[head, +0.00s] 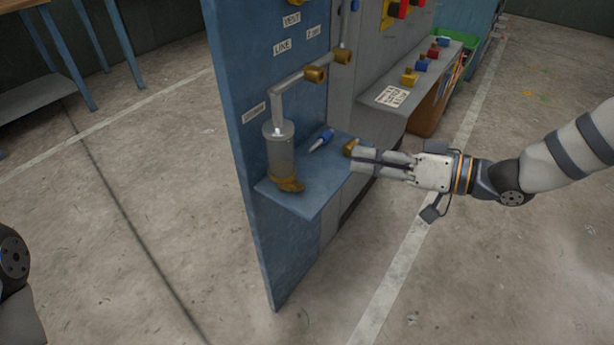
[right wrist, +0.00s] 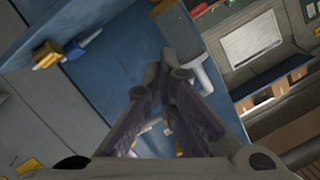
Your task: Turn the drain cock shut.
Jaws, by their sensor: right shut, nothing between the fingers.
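A clear bowl (head: 279,152) hangs on a grey pipe at the blue panel. A brass fitting (head: 287,184) at its foot looks like the drain cock; its handle's position cannot be told. My right gripper (head: 354,156) is shut and empty, to the right of the bowl and apart from it, pointing left. A small brass piece (head: 351,146) shows at its fingertips; contact cannot be told. In the right wrist view the shut fingers (right wrist: 160,78) hide part of the blue surface behind them. My left gripper is out of view.
The blue panel (head: 241,130) carries a blue shelf (head: 307,202), with a blue-handled item (head: 321,140) on it. Brass pipe fittings (head: 315,74) sit above. A grey bench (head: 425,100) with a paper sheet (head: 391,96) and coloured valves stands behind. The floor in front is clear.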

